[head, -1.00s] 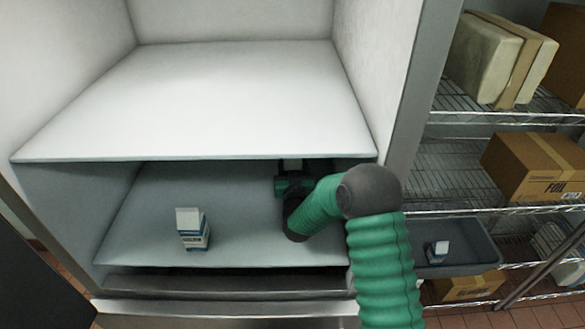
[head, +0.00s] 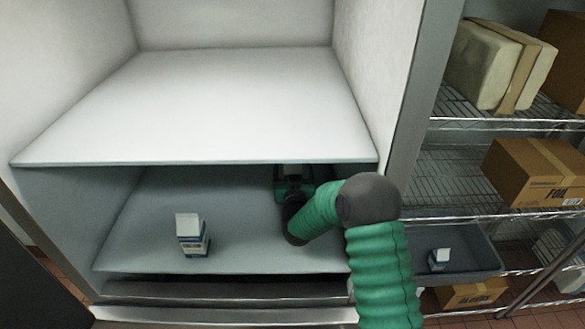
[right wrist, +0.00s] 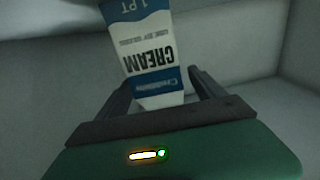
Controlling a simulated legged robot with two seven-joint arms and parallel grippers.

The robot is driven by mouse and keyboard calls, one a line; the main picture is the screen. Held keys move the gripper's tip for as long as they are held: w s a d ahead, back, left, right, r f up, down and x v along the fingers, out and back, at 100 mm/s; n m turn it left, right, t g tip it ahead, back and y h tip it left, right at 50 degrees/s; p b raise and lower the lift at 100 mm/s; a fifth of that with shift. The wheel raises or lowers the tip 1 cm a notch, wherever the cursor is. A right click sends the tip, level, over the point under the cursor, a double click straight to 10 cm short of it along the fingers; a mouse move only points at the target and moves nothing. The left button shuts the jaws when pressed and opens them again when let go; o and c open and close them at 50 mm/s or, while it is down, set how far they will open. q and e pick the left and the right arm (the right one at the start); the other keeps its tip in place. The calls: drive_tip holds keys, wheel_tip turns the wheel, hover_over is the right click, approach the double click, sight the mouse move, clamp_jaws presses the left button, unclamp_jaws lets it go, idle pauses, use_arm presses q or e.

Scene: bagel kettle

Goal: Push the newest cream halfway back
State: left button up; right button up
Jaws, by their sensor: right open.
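A white and blue cream carton (head: 192,236) stands upright on the lower shelf (head: 145,258) of the fridge, left of my right arm. My right gripper (head: 292,180) is deep on that shelf, partly hidden under the upper shelf. In the right wrist view a carton labelled CREAM, 1 PT (right wrist: 150,50) is between the two fingers of the right gripper (right wrist: 155,85), which is open. In the head view that carton is hidden by the gripper and the upper shelf. My left gripper is not in view.
The upper shelf (head: 205,105) is empty and overhangs the lower one. A wire rack at the right holds a grey bin (head: 470,262) with a small carton (head: 438,259) in it, and cardboard boxes (head: 538,172). The lower shelf between the standing carton and my arm is clear.

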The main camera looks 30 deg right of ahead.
drive_tip(key=shift+f, duration=0.1)
drive_tip(key=shift+s+a, duration=0.15)
drive_tip(key=shift+s, duration=0.05)
drive_tip(key=b+v, duration=0.4)
drive_tip(key=v, duration=1.1)
drive_tip(key=shift+s+a+b, duration=0.3)
drive_tip(key=shift+b, duration=0.05)
drive_tip(key=shift+s, duration=0.25)
